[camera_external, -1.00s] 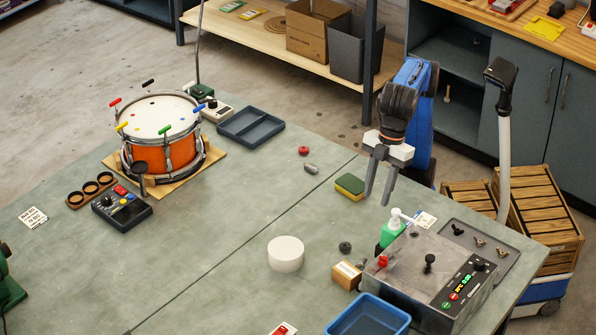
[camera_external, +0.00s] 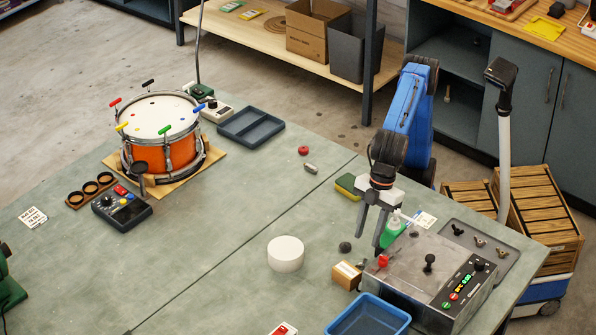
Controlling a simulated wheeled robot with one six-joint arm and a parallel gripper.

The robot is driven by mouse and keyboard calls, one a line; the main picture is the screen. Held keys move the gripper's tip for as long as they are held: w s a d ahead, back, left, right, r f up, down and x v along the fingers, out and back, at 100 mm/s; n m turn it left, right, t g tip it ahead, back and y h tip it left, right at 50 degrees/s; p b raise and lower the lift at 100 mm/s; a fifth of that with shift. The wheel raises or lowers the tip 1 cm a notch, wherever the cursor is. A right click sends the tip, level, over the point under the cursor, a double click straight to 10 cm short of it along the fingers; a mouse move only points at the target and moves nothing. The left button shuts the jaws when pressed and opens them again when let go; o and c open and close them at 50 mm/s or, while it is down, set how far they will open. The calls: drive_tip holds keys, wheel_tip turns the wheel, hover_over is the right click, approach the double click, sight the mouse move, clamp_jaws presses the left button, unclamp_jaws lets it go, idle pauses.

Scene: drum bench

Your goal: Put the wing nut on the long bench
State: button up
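Several small wing-nut-like pieces lie in the grey tray (camera_external: 508,268) at the right: a dark one (camera_external: 458,230), a brassy one (camera_external: 480,242) and another brassy one (camera_external: 501,253). They are too small to tell apart surely. My gripper (camera_external: 368,239) points down over the green-topped bench (camera_external: 230,260), left of the tray and close to the green pump bottle (camera_external: 391,233). Its two fingers are apart, and nothing shows between them. The gripper partly hides the bottle and the sponge.
A grey control box (camera_external: 410,262) with a black knob stands between gripper and tray. A wooden block (camera_external: 346,275), dark knob (camera_external: 345,247), white cylinder (camera_external: 286,254) and blue bin (camera_external: 368,318) are nearby. The sponge (camera_external: 346,186) lies behind.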

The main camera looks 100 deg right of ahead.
sight(362, 261)
drive_tip(key=shift+a+x, duration=0.15)
drive_tip(key=shift+x, duration=1.75)
drive_tip(key=shift+a+x, duration=0.2)
drive_tip(key=shift+x, duration=1.7)
drive_tip(key=shift+r, duration=0.1)
clamp_jaws()
